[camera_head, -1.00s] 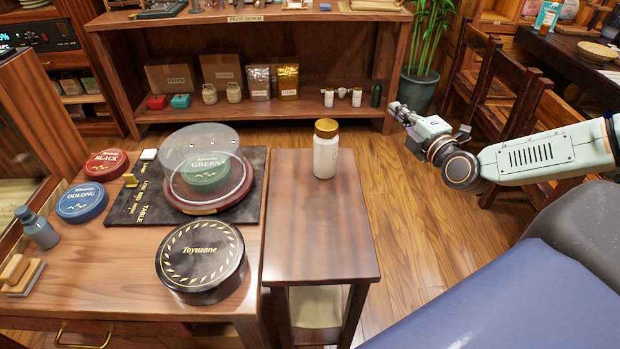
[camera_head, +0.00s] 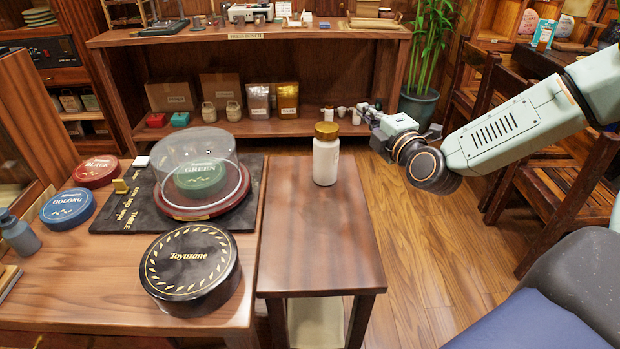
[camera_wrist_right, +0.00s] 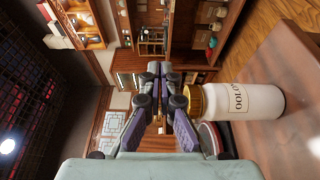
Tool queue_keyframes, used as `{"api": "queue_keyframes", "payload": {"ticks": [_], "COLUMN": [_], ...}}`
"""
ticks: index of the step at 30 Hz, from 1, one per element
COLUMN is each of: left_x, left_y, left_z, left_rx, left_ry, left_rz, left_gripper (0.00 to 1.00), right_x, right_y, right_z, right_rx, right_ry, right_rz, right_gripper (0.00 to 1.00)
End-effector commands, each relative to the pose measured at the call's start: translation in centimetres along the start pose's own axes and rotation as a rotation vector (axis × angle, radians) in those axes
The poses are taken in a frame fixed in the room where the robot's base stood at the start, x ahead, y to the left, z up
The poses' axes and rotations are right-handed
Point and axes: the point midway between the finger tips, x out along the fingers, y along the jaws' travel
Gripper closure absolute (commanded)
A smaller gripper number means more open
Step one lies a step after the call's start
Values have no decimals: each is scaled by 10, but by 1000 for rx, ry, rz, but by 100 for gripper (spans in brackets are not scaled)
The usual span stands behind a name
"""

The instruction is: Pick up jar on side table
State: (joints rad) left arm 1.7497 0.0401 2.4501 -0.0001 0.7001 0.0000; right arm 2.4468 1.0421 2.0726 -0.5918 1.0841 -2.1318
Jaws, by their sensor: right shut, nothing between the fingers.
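A white jar (camera_head: 326,160) with a gold lid stands upright at the far end of the narrow wooden side table (camera_head: 318,235). My right gripper (camera_head: 362,108) is just to the right of the jar, near the height of its lid, and apart from it. In the right wrist view the jar (camera_wrist_right: 250,101) appears on its side, with a label partly readable. There my right gripper (camera_wrist_right: 160,70) is shut and empty, its fingertips together beside the lid. My left gripper is not in view.
A shelf (camera_head: 250,36) stands behind. The front of the side table is clear.

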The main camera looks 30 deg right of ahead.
Motion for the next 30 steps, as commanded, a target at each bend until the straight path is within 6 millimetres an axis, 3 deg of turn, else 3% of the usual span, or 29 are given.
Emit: {"api": "queue_keyframes", "payload": {"ticks": [4, 30], "left_x": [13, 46], "left_y": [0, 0], "left_z": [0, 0], "left_rx": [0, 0], "left_ry": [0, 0], "left_rz": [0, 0], "left_gripper": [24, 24], "right_x": [4, 30], "right_y": [-4, -2], "right_z": [-14, -86], "right_rx": [-6, -5], "right_ry": [3, 2], "right_rz": [-1, -2], "right_gripper": [100, 100]}}
